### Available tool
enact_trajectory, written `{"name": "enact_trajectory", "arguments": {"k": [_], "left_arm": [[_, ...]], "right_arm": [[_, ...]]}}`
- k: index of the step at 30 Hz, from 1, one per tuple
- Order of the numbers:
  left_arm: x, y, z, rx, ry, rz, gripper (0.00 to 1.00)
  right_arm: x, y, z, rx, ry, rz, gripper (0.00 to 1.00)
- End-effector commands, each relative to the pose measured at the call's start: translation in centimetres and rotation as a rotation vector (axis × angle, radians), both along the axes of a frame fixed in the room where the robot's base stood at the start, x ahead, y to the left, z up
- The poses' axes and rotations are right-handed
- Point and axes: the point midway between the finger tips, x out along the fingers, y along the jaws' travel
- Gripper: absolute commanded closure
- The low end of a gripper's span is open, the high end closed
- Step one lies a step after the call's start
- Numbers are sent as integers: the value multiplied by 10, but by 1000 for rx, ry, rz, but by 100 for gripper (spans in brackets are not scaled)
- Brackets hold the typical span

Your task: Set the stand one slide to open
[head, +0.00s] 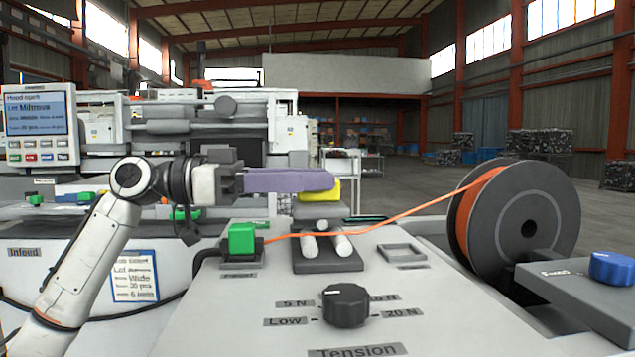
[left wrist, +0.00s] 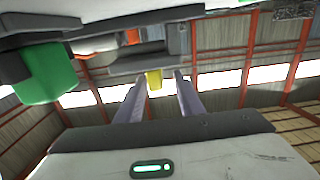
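My left gripper (head: 325,180) reaches in from the left above the grey tension console, its purple fingers pointing right. In the left wrist view its two fingers (left wrist: 161,84) stand apart with nothing gripped between them. A yellow block (head: 325,190) shows just behind and below the fingertips; in the left wrist view a yellow piece (left wrist: 154,79) shows beyond the gap between the fingers. A green block (head: 241,239) sits on the console below the gripper, apart from it; it also shows in the left wrist view (left wrist: 45,75). I cannot tell which part is the stand one slide. My right gripper is out of view.
An orange cable runs from the green block past white rollers (head: 342,243) to a large spool (head: 530,222) at right. A black tension dial (head: 346,305) stands at the front, a blue knob (head: 612,268) at far right. A machine with a screen (head: 40,113) stands left.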

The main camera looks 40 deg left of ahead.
Motion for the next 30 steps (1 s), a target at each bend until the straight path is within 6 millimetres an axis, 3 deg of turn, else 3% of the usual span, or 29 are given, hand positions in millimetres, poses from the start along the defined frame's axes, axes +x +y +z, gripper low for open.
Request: {"name": "enact_trajectory", "arguments": {"k": [5,13,30], "left_arm": [[-23,28,-5,0,0,4,66],[-53,60,-2,-1,-2,3,66],[-56,63,1,0,-1,1,66]], "right_arm": [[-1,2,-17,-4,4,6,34],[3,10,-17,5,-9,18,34],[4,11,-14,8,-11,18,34]]}}
